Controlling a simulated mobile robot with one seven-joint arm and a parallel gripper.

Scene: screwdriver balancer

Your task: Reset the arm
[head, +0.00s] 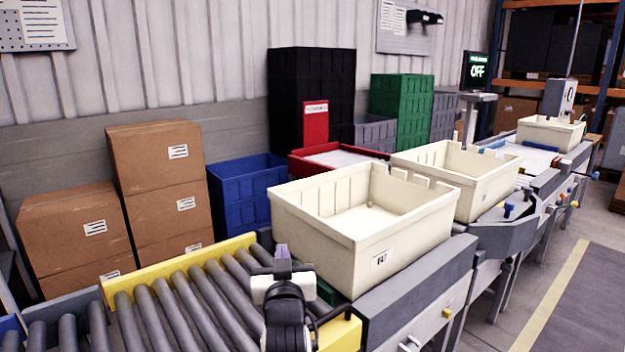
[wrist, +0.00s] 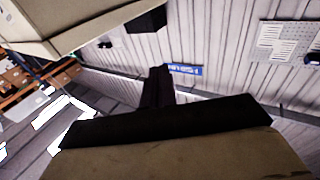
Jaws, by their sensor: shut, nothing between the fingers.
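My gripper (head: 281,250) is low in the head view, over the roller conveyor and just in front of the near cream bin. Its fingers point up and are shut, with nothing held. In the wrist view, the dark fingers (wrist: 157,88) are together near the middle, against the ribbed wall. My arm is folded at the bottom of the head view, seen only in part.
The near cream bin (head: 380,248) stands close to the right of my gripper. A second cream bin (head: 487,185) is beyond it. Rollers (head: 178,312) with a yellow rail (head: 185,262) lie left. Cardboard boxes (head: 160,165) and a blue bin (head: 236,205) stand behind.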

